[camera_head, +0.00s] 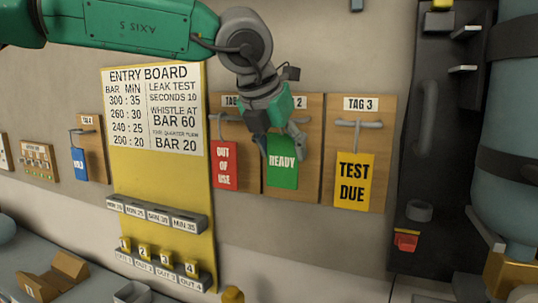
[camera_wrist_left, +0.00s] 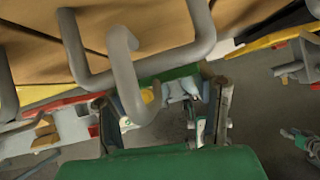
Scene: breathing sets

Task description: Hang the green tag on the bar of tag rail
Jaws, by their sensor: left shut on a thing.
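The green tag (camera_head: 283,173), marked READY, is upright in front of the middle wooden tag board (camera_head: 313,150). My left gripper (camera_head: 281,148) reaches down from above and is shut on the tag's upper part. The gripper covers the bar of that board and the tag's top edge in the head view, so I cannot tell whether the tag touches the bar. In the left wrist view, bent grey bars (camera_wrist_left: 125,65) pass close in front of my left gripper (camera_wrist_left: 163,115). My right gripper is not in view.
A red OUT OF USE tag (camera_head: 224,165) hangs left of the green one. A yellow TEST DUE tag (camera_head: 353,181) hangs on the TAG 3 board's bar (camera_head: 358,124). The yellow entry board (camera_head: 160,180) stands further left. A dark panel (camera_head: 435,130) and a blue cylinder (camera_head: 510,140) are at right.

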